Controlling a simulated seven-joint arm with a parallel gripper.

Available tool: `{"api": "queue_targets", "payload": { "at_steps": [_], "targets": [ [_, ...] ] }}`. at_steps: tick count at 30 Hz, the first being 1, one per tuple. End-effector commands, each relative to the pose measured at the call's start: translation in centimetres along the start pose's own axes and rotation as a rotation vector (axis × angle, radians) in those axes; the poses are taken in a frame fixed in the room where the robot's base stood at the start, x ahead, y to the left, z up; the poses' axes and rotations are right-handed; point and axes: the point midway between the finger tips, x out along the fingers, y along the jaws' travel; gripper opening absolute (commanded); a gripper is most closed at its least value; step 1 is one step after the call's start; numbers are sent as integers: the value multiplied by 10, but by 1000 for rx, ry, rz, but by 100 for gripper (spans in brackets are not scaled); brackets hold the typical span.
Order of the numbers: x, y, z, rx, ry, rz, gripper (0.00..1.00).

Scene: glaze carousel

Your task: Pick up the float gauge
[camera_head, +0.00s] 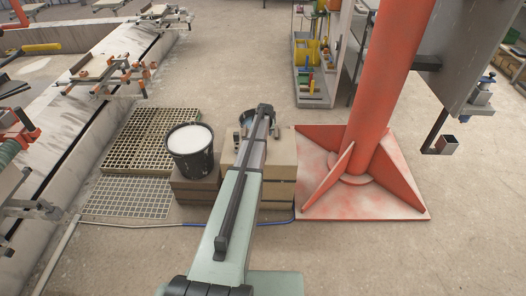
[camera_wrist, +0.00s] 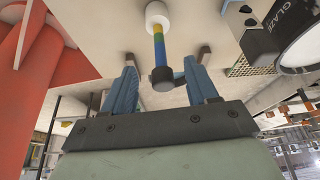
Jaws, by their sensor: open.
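The float gauge (camera_wrist: 158,48) shows in the wrist view as a rod with yellow, blue and green bands. It has a white round piece at its upper end and a dark rounded end at the lower one. My gripper (camera_wrist: 160,70) is open, with one blue finger on each side of the gauge's dark end. Gaps show between the gauge and both fingers, so it is not gripped. In the head view my arm covers the gauge, and I cannot make it out there.
A black bucket of white glaze (camera_head: 189,146) stands on a brown block (camera_head: 195,188), left of a tan box (camera_head: 280,170) under my arm. A red column with a wide base (camera_head: 318,202) stands close on the right. Grating (camera_head: 135,150) lies at left.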

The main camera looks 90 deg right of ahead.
Motion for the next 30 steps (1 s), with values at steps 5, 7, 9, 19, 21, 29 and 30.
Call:
{"api": "queue_targets", "payload": {
  "at_steps": [5, 7, 9, 19, 21, 29, 30],
  "targets": [
    [15, 0, -1, 0, 0, 0, 58],
    [18, 0, 0, 0, 1, 0, 58],
    [22, 0, 0, 0, 0, 0, 58],
    [62, 0, -1, 1, 0, 0, 58],
    [66, 0, 0, 1, 0, 1, 58],
    [67, 0, 0, 1, 0, 1, 55],
    [67, 0, 0, 1, 0, 1, 51]
  ]
}}
